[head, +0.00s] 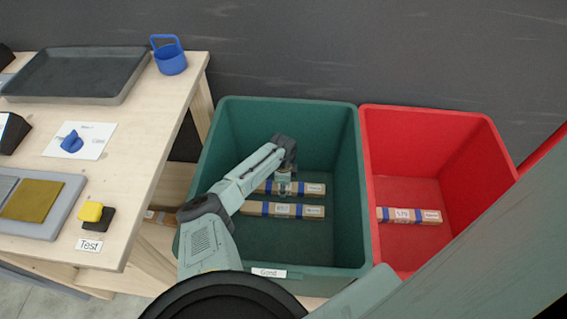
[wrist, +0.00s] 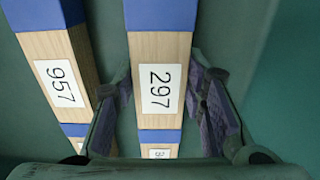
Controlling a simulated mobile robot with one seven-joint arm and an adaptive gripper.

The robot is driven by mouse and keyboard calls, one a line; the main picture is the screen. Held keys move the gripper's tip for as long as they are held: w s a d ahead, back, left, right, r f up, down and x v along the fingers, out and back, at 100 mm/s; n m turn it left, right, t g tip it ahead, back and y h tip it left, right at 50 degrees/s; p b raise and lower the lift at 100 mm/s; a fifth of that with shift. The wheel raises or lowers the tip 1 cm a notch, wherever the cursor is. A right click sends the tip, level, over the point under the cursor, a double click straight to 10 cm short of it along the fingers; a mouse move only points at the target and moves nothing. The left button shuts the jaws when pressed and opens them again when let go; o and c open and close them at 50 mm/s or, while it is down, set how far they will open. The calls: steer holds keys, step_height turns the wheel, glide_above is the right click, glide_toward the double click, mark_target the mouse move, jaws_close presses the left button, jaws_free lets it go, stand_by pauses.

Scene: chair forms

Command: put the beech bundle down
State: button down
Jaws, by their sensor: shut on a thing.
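My gripper (head: 284,190) is down inside the green bin (head: 342,130), which has a label reading "Good". It is shut on a pale wooden bundle with blue bands (head: 313,189), the farther of two lying side by side in the head view. In the wrist view my gripper (wrist: 163,110) has its fingers on both sides of this bundle (wrist: 161,50), labelled 297. The nearer bundle (head: 255,209) lies parallel and apart, and shows as 957 in the wrist view (wrist: 50,45). I cannot tell whether the held bundle touches the bin floor.
A red bin (head: 440,122) stands against the green bin's right side and holds another banded bundle (head: 425,216). A wooden table (head: 140,135) on the left carries a dark tray (head: 80,75) and a blue handled container (head: 171,62). The green bin's near floor is clear.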

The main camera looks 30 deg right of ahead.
steer(key=shift+f, duration=0.15)
steer(key=shift+f, duration=0.15)
steer(key=c, duration=1)
jaws_free()
step_height(320, 180, up, 12)
steer(key=p, duration=0.2)
